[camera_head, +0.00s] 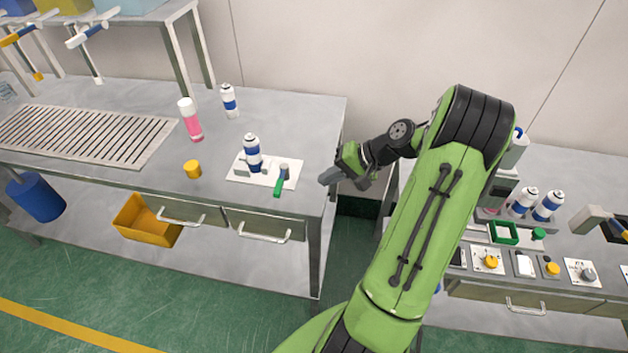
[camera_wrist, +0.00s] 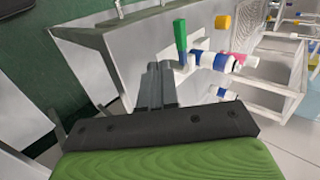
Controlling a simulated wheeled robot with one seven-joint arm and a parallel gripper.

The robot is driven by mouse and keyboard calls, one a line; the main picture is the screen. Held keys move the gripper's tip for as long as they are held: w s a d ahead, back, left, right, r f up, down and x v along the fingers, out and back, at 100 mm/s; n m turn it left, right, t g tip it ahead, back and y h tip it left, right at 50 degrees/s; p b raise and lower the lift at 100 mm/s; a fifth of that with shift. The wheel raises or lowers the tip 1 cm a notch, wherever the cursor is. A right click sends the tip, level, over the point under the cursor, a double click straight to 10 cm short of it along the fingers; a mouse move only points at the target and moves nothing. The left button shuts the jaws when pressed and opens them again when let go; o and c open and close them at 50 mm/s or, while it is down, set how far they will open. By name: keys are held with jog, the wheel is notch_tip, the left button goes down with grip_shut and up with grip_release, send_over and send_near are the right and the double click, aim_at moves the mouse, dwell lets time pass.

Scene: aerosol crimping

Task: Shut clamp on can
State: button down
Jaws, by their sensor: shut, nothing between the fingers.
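The clamp has a white base plate (camera_head: 238,181) on the left workbench, with a green handle (camera_head: 279,186) at its right side, slanting toward the bench front. A white can with a blue band (camera_head: 252,153) stands upright at the back of the plate, beside a grey block. Whether the clamp touches the can is too small to tell. My gripper (camera_head: 326,178) is shut and empty, right of the clamp near the bench's right edge, apart from it. In the wrist view, my gripper (camera_wrist: 160,68) points toward the green handle (camera_wrist: 180,36) and the can (camera_wrist: 208,60).
A pink can (camera_head: 191,122), another blue-and-white can (camera_head: 229,101) and a yellow cap (camera_head: 193,169) stand left of and behind the plate. A slotted grate (camera_head: 85,136) lies further left. A second bench (camera_head: 590,175) with several devices stands at right, across a gap.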

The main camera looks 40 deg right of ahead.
jog(key=shift+v, duration=1.05)
